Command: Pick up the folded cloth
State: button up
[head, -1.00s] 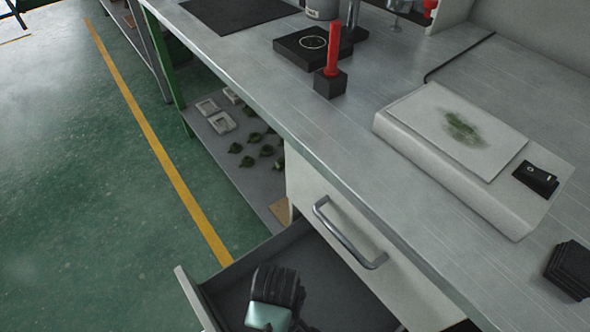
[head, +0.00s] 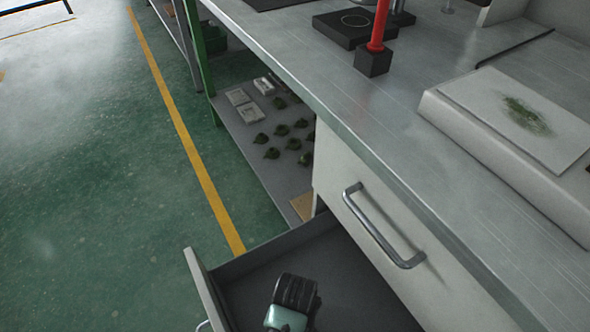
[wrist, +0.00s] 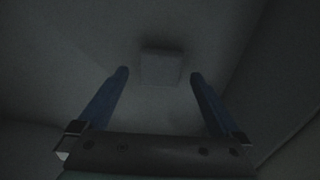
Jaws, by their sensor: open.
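In the dim wrist view, a small pale grey square piece (wrist: 161,67), which looks like the folded cloth, lies on the drawer floor. My gripper (wrist: 159,76) is open, with its two blue fingers apart. The cloth shows between and slightly beyond the fingertips, and nothing is held. The exact gap down to it is hard to tell. In the head view my wrist is inside the open lower drawer (head: 237,263), and the cloth and fingers are hidden there.
A closed drawer with a metal handle (head: 383,228) sits just above the open one. The workbench top (head: 400,110) overhangs at the right. A lower shelf (head: 262,155) with several small green pieces is beyond. Green floor (head: 90,200) is clear at the left.

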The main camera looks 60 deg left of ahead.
notch_tip(320, 180, down, 2)
jog(key=shift+r, duration=0.1)
jog(key=c, duration=1.3)
notch_tip(320, 180, up, 10)
jog(key=p, duration=0.5)
